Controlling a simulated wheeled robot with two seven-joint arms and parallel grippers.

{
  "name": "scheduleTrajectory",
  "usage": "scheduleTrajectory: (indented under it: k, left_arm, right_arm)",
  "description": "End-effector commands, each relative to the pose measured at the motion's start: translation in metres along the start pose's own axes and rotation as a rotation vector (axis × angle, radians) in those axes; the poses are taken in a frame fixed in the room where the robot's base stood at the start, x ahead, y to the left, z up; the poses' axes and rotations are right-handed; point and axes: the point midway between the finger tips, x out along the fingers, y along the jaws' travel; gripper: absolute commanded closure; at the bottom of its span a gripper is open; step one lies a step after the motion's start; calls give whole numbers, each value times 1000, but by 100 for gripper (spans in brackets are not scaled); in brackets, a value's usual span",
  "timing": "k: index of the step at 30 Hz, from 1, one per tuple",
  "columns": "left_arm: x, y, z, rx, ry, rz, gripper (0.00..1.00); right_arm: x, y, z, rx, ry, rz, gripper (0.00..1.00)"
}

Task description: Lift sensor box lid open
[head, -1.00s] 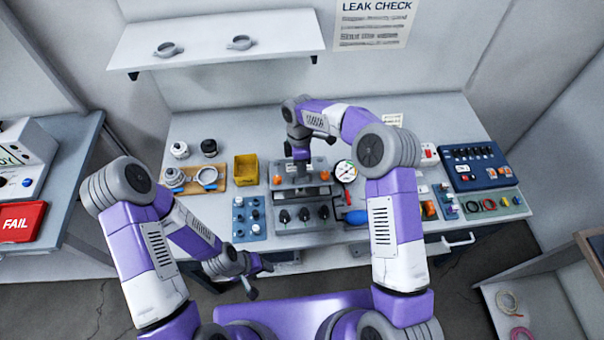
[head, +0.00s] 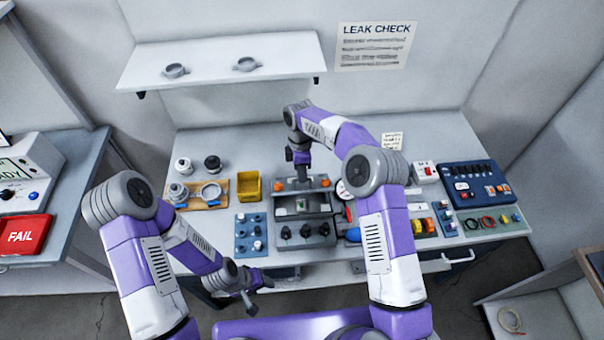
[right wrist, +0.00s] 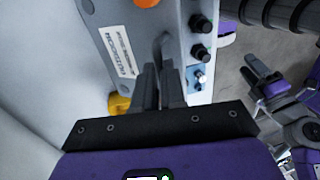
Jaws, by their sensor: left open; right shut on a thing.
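The grey sensor box (head: 306,236) stands on the bench in the middle of the head view, with several black knobs along its front. Its lid (head: 302,186) is a grey panel with orange knobs at its ends; it seems raised, with a dark recess below it. My right gripper (head: 301,172) comes down at the lid from behind. In the right wrist view its fingers (right wrist: 162,75) are shut on a thin grey handle (right wrist: 163,45) beside a labelled grey panel. My left gripper (head: 252,292) is open and empty, low in front of the bench.
A yellow bin (head: 248,186), a wooden board with ring clamps (head: 211,192) and a blue knob panel (head: 250,234) lie left of the box. To the right are a gauge (head: 343,189), a blue switch box (head: 476,185) and a tray of rings (head: 490,222). A shelf (head: 220,62) hangs above.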

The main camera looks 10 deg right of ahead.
Motion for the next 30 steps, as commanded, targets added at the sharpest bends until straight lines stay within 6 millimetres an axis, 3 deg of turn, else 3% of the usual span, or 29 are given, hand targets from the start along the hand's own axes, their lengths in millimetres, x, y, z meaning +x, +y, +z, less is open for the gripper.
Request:
scheduleTrajectory:
  k: [1,6,30]
  left_arm:
    - [1,0,0,0,0,0,46]
    - [1,0,0,0,0,0,46]
    - [1,0,0,0,0,0,46]
  right_arm:
    - [9,9,5,7,-3,25,85]
    - [8,8,4,6,-3,25,64]
    - [3,8,3,4,-1,29,64]
